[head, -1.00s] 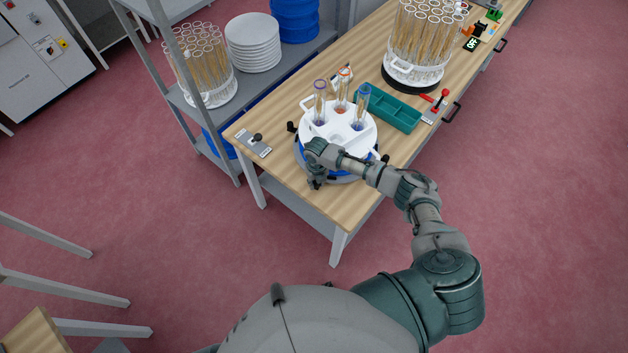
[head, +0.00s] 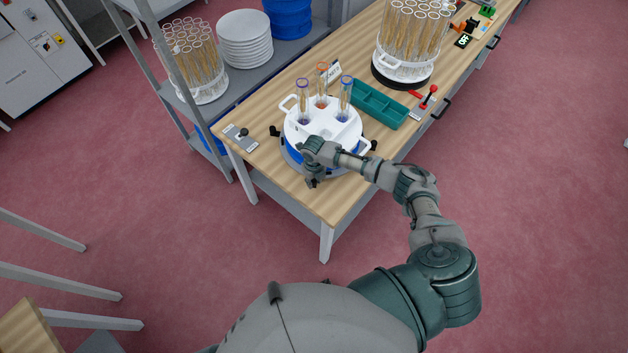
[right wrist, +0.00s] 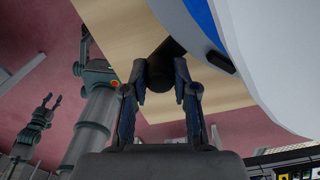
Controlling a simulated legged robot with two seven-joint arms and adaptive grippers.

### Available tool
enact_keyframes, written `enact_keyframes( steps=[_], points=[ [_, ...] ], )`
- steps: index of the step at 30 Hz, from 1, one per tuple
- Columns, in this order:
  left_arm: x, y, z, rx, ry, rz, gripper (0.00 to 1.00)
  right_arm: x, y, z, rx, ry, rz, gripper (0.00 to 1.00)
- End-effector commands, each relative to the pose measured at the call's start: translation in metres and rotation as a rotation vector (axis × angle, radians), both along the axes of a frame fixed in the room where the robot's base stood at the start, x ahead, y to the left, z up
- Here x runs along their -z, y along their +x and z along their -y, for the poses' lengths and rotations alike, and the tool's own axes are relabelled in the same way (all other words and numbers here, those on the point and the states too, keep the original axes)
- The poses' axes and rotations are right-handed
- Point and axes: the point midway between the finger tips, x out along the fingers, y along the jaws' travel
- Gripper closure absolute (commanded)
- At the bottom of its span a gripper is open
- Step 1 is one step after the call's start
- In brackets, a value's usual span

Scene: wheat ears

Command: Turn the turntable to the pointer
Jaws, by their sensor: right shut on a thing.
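The turntable (head: 318,128) is a white round top with a blue band on a grey base, near the table's front left corner. Several black knobs stick out around its edge, one at the left (head: 275,131). Three tubes with wheat ears (head: 321,90) stand upright in its top. My right gripper (head: 313,182) is at its front edge, and in the right wrist view the fingers (right wrist: 165,78) are closed around a black knob (right wrist: 168,58). My left gripper (right wrist: 47,101) shows only in the right wrist view, apart from everything, fingers spread. I cannot make out the pointer.
A green divided tray (head: 378,105) stands right behind the turntable. Behind it is a rack of tubes (head: 405,68). A grey plate with a black knob (head: 240,138) lies at the left corner, and a red lever (head: 428,97) stands at the right edge.

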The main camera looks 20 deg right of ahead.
Motion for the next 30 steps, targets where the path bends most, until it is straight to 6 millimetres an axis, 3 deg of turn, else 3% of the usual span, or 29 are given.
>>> enact_keyframes(
  steps=[7,8,11,22,26,30],
  points=[
    [0.000,0.000,-0.002,0.000,0.002,0.000,0.60,0.000,0.001,0.001,0.000,-0.001,0.001,1.00],
    [0.000,0.000,-0.002,0.000,0.002,0.000,0.60,0.000,0.001,0.001,0.000,-0.001,0.001,0.70],
    [0.000,0.000,-0.002,0.000,0.002,0.000,0.60,0.000,0.001,0.001,0.000,0.000,0.001,0.47],
    [0.000,-0.001,-0.003,0.000,0.004,0.001,0.60,-0.006,0.001,0.001,-0.001,0.002,0.003,0.47],
    [0.000,-0.001,-0.002,0.000,0.003,0.001,0.60,-0.025,0.001,0.001,-0.001,0.001,0.004,0.47],
    [0.000,-0.001,-0.002,0.000,0.002,0.000,0.60,-0.057,0.002,0.002,-0.001,0.001,0.006,0.47]
  ],
)
